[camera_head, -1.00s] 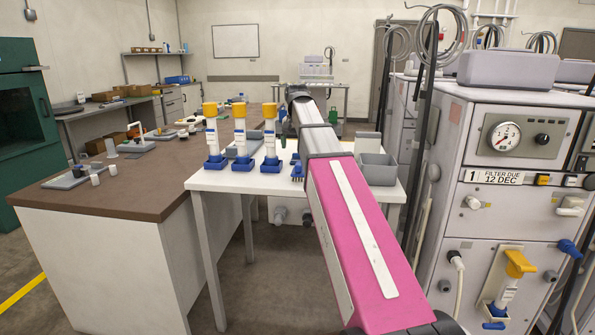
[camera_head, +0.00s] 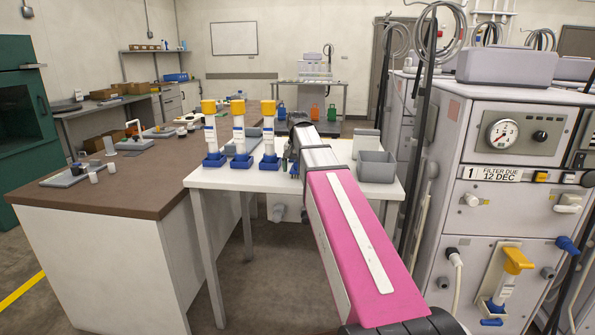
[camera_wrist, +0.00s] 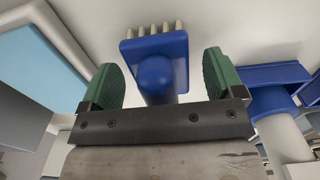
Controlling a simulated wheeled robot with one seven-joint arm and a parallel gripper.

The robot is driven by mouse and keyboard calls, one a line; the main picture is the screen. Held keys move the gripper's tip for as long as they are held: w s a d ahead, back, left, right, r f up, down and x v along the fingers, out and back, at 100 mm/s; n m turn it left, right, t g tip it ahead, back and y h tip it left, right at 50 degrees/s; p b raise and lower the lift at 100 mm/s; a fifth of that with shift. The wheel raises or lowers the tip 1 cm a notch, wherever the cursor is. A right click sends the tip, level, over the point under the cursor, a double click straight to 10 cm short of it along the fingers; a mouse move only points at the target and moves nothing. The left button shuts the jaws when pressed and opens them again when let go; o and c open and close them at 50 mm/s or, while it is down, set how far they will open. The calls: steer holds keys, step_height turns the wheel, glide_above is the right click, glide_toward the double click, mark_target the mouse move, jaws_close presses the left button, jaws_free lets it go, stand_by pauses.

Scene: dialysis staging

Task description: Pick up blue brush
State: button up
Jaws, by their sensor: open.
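In the wrist view, the blue brush (camera_wrist: 154,72) has a square blue head with pale bristles and a rounded blue handle pointing toward me. My gripper (camera_wrist: 161,68) is open, with one green finger on each side of the brush. Small gaps show between the fingers and the brush. The brush is over or against a white surface. In the head view, my arm reaches over the white table (camera_head: 225,180), and its end is low near the rightmost yellow-capped cylinder. The brush is mostly hidden there behind my arm.
Three white cylinders with yellow caps (camera_head: 239,130) stand in blue bases left of my arm. One blue base (camera_wrist: 270,76) shows close on the right in the wrist view. A grey bin (camera_head: 377,167) stands right of my arm. A brown counter (camera_head: 120,190) is at left.

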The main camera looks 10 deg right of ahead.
steer(key=shift+c, duration=0.3)
steer(key=c, duration=1)
steer(key=shift+o, duration=0.2)
steer(key=shift+r, duration=0.1)
steer(key=shift+r, duration=0.35)
step_height(320, 180, up, 4)
steer(key=shift+f, duration=0.15)
steer(key=s+r, duration=0.6)
steer(key=s, duration=0.5)
steer(key=shift+s+a+r, duration=0.25)
steer(key=shift+s+a, duration=0.05)
steer(key=shift+s, duration=0.05)
